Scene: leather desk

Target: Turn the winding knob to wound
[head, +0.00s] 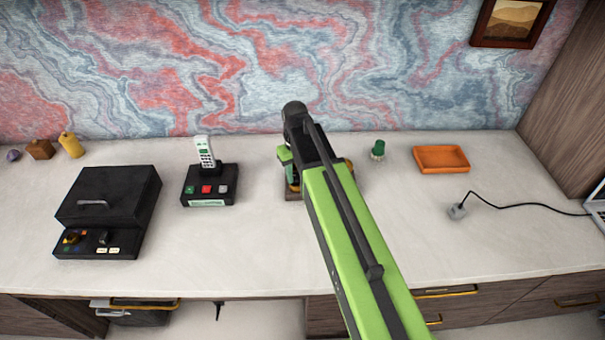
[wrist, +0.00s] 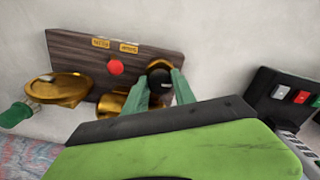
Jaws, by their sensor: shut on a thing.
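The winding knob (wrist: 160,79) is a dark round knob in the wrist view, on a dark wooden board (wrist: 72,50) with brass parts. Which way the knob is set, I cannot tell.
A red button (wrist: 115,67) and a brass dish (wrist: 58,86) are on the same board. A cordless phone dock (head: 210,186) and a black box (head: 108,196) stand to the left. A green-topped item (head: 377,150) and an orange tray (head: 441,158) are to the right.

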